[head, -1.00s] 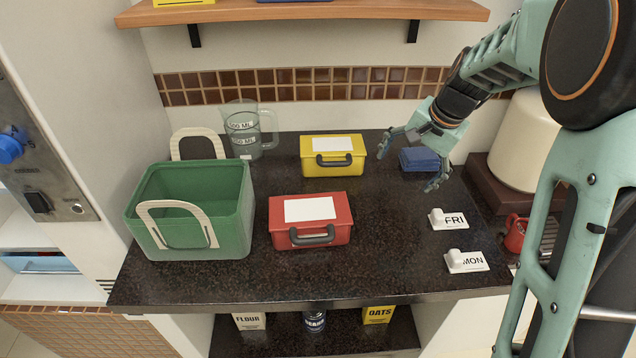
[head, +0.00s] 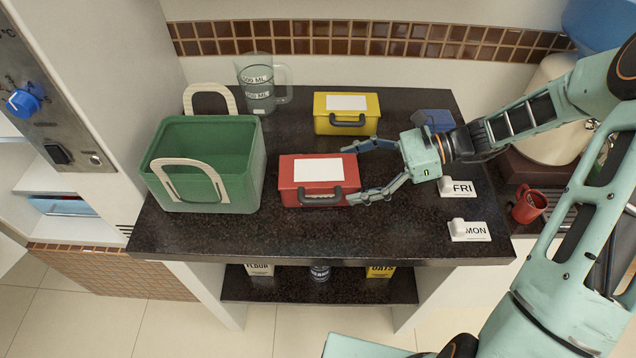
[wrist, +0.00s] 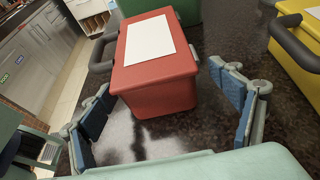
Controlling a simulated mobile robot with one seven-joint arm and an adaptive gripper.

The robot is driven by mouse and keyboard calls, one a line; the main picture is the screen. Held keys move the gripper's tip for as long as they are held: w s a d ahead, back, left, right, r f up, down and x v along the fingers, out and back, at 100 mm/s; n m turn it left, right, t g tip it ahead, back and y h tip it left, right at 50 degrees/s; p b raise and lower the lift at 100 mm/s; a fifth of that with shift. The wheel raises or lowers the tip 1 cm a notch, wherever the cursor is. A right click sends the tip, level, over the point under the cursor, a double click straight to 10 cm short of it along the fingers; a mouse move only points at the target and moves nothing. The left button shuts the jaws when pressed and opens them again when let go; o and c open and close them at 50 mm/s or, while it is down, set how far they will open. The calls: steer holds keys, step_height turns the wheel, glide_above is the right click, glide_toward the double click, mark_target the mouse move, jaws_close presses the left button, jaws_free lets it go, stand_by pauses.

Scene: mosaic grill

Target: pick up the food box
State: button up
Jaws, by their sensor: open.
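The red food box (head: 318,178), with a white label on its lid and a dark handle on its front, sits on the dark counter. A yellow box (head: 346,113) of the same kind stands behind it, and a small blue box (head: 436,120) is partly hidden behind my arm. My gripper (head: 352,172) is open at the right end of the red box, with one finger toward its back side and one toward its front. In the wrist view the red box (wrist: 160,92) lies ahead between my open fingers (wrist: 160,118), with space around its near end.
A green basket (head: 205,163) with pale handles stands left of the red box. A clear measuring jug (head: 258,90) is at the back. FRI (head: 458,188) and MON (head: 468,230) tags lie at the right, near a red mug (head: 528,206). The counter's front strip is clear.

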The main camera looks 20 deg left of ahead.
mark_target(323, 184)
steer(key=x, duration=0.7)
steer(key=shift+s+d+f+p, duration=0.1)
steer(key=shift+s+f+p, duration=0.05)
steer(key=shift+p, duration=0.15)
steer(key=c, duration=1.5)
